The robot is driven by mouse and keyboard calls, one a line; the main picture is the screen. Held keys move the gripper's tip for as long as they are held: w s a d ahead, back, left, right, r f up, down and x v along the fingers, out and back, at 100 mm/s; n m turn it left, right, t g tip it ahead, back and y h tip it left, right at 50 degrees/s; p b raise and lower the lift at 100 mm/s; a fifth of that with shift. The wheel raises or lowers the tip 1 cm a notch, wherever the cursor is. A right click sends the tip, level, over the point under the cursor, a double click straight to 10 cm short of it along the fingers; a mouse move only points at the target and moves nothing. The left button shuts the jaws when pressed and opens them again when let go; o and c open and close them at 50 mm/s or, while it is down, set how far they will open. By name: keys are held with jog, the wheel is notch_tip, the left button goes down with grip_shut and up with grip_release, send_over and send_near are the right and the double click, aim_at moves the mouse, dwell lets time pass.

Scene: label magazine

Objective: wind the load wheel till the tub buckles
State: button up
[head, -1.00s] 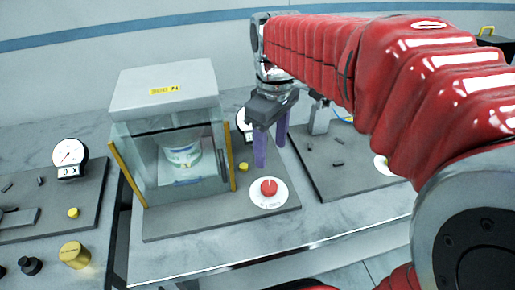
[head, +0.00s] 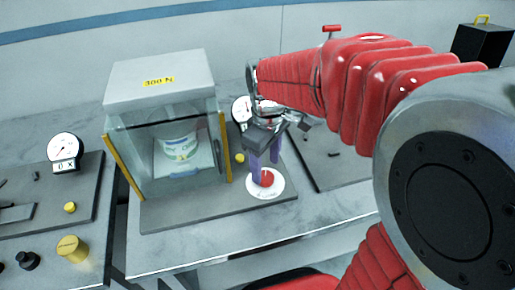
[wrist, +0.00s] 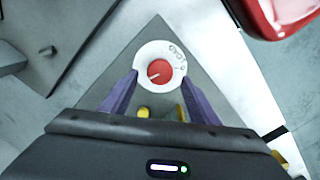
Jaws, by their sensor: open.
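The load wheel (head: 267,179) is a red knob with a pointer line on a white round dial, on the base plate right of the test case. It also shows in the wrist view (wrist: 159,72). My gripper (head: 265,168) points down over it, open, with purple fingers. In the wrist view the fingers (wrist: 160,78) stand on either side of the wheel with gaps; I cannot tell whether the tips are at its height. The white tub (head: 180,148) with a green mark stands upright inside the clear-walled case (head: 160,85), which bears a yellow "300 N" label.
A dial gauge (head: 240,110) is partly hidden behind my gripper. A yellow button (head: 240,158) sits near the wheel. On the left bench are another gauge (head: 65,148), a brass knob (head: 73,249) and a black knob (head: 28,260). A black box (head: 482,45) stands back right.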

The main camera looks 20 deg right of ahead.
aim_at(265, 176)
jog(key=shift+f, duration=2)
